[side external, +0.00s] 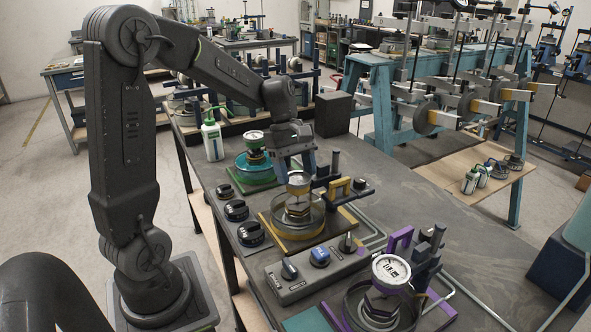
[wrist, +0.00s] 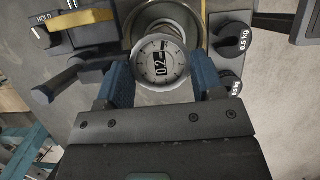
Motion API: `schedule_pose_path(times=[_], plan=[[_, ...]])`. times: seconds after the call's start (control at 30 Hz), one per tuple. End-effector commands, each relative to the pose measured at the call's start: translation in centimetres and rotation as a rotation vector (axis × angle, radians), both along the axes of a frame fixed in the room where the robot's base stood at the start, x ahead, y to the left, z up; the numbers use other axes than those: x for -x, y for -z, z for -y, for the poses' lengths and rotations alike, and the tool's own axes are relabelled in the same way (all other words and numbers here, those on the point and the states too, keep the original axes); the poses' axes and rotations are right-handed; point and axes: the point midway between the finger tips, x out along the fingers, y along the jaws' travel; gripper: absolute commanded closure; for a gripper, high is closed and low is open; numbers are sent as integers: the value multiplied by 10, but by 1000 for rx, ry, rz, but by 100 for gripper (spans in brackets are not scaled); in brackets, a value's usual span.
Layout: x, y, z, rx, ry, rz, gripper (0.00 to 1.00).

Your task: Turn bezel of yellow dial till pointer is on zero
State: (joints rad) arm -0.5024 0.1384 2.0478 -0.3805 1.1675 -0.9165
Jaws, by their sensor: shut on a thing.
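The yellow dial (side external: 298,181) stands on the yellow-trimmed fixture in the middle of the bench. Its white round face (wrist: 160,61) fills the space between my fingers in the wrist view. The face carries large figures that look like 0.2; the pointer is too small to read surely against the zero mark. My gripper (side external: 296,164) is over this dial, with its blue fingers pointing down. In the wrist view my gripper (wrist: 161,72) has one finger on each side of the bezel and is shut on it. Part of the bezel is hidden by the fingers.
A green-based dial fixture (side external: 256,168) stands behind, and a purple one (side external: 385,295) in front. Black knobs (side external: 236,210) line the bench's left side. A grey control box (side external: 312,273) lies in front. A yellow lever (wrist: 88,19) is close beside the dial. The bench's right side is largely clear.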

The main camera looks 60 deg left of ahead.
Motion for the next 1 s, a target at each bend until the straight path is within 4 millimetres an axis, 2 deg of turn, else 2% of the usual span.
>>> schedule_pose_path(times=[0.3, 0.5, 1.0], plan=[[-2, -1, 0, 0, 211, 1, 62], [-3, -1, 0, 0, 293, 1, 62], [-3, -1, 0, 0, 331, 3, 62]])
